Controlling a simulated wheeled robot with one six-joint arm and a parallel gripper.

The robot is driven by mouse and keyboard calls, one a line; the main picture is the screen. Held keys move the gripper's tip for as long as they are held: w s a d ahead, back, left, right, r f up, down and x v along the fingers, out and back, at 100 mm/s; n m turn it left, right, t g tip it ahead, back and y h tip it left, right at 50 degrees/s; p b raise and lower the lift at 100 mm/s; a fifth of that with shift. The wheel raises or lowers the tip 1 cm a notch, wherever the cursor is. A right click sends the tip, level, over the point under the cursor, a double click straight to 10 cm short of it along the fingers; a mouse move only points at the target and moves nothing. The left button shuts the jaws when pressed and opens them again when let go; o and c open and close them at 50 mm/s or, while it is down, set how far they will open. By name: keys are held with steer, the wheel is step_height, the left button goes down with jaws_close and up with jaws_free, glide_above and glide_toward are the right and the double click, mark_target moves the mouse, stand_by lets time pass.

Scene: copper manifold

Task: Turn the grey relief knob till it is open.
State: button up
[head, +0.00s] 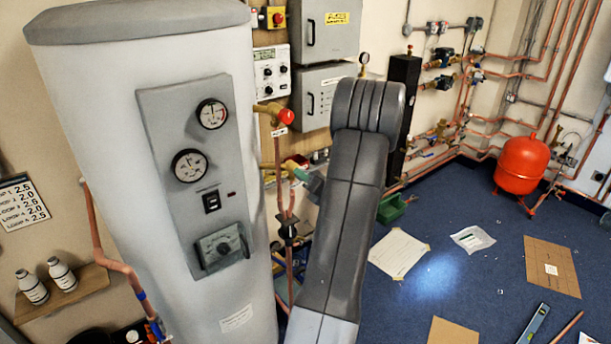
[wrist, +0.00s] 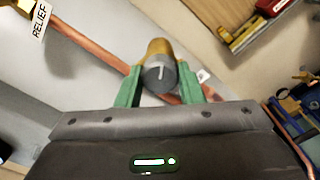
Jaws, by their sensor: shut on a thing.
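The grey relief knob (wrist: 160,76) is round, with a white pointer line that looks nearly upright in the wrist view. It sits on the end of a brass body (wrist: 157,47). My gripper (wrist: 159,82) has its green fingers on both sides of the knob and is shut on it. In the head view my gripper (head: 303,176) is beside the brass fitting (head: 296,162), right of the white tank (head: 120,150); the knob itself is hidden there. A white RELIEF tag (wrist: 40,20) shows at the upper left of the wrist view, by another brass part.
A red-capped brass valve (head: 286,116) with a small tag is just above my gripper. Copper pipes (head: 279,180) run beside the tank. Grey control boxes (head: 323,95) and a black column (head: 402,95) stand behind. Cardboard and paper lie on the blue floor (head: 470,290).

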steer(key=shift+m, duration=0.5)
steer(key=o, duration=1)
steer(key=b+v, duration=0.3)
steer(key=v, duration=1.1)
steer(key=shift+b, duration=0.35)
steer(key=shift+w, duration=0.15)
